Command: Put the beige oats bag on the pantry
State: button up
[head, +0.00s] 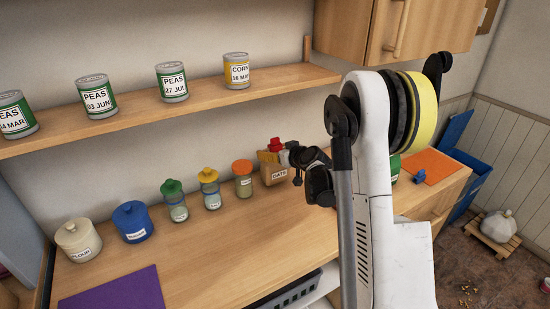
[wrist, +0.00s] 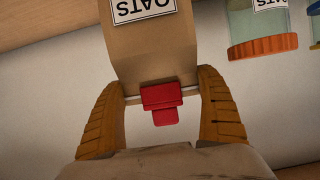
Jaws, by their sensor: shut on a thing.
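The beige oats bag (head: 274,173) stands at the back of the wooden counter, at the right end of a row of jars, with a red clip at its top. It seems to touch the counter, but its base is partly hard to see. In the wrist view the bag (wrist: 150,55) appears upside down with its OATS label and red clip. My gripper (wrist: 160,84) is shut on the bag's upper part, one finger on each side. In the head view my gripper (head: 306,172) is beside the bag, partly hidden by my arm. I cannot tell which surface is the pantry.
A jar with an orange lid (head: 243,180) stands close left of the bag, with more jars and canisters further left. A shelf (head: 205,100) above holds several cans. A purple mat (head: 115,290) lies front left. An orange mat (head: 430,167) lies right. The front middle counter is clear.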

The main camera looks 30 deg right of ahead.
jog(key=shift+f, duration=0.75)
jog(key=shift+f, duration=0.2)
jog(key=o, duration=1.3)
jog(key=shift+c, duration=0.2)
